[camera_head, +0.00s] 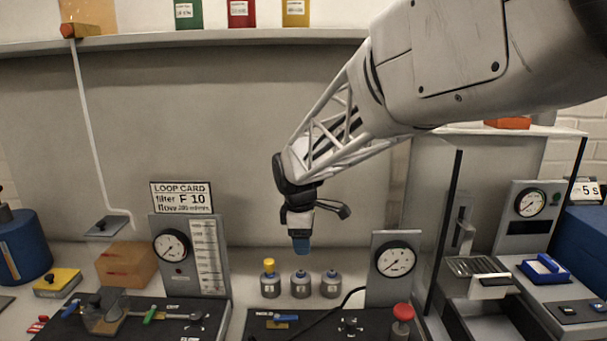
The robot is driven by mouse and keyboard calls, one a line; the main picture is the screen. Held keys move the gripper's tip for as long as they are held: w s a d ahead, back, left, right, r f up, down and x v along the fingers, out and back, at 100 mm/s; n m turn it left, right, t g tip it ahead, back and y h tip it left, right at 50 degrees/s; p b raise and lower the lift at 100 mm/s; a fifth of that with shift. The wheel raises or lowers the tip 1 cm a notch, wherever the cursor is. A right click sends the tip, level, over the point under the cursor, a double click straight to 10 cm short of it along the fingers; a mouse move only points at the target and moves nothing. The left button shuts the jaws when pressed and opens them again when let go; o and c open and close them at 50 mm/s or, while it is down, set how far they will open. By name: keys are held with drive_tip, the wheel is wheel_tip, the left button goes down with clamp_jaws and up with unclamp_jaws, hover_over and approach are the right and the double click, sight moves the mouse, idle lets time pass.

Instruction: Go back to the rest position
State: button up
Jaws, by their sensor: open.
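My gripper (301,240) hangs down in the middle of the view, on the end of a lattice arm link that comes in from the upper right. Its tips look blue and point down, above a row of small grey cylinders. The left cylinder (270,279) has a yellow cap. The middle cylinder (301,284) and the right cylinder (331,284) show no yellow cap. A gap shows between the gripper and the cylinders. I see nothing held in the gripper, though its tips are small here.
A gauge panel (397,265) stands right of the cylinders, and another gauge (172,246) stands to the left. A red knob (403,312) rises at the front. A sign reading LOOP CARD (182,197) stands behind the left panel. A shelf (200,42) runs along the top. A rack with posts stands at the right.

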drive_tip(key=s+d+m, duration=0.5)
drive_tip(key=s+d, duration=0.1)
drive_tip(key=s, duration=0.5)
drive_tip(key=s+d+m+t, duration=0.1)
drive_tip(key=s+d+m, duration=0.5)
drive_tip(key=s, duration=0.5)
drive_tip(key=s+d+m, duration=0.6)
drive_tip(key=s, duration=0.5)
drive_tip(key=shift+d+r+t+y, duration=0.3)
drive_tip(key=shift+r, duration=0.05)
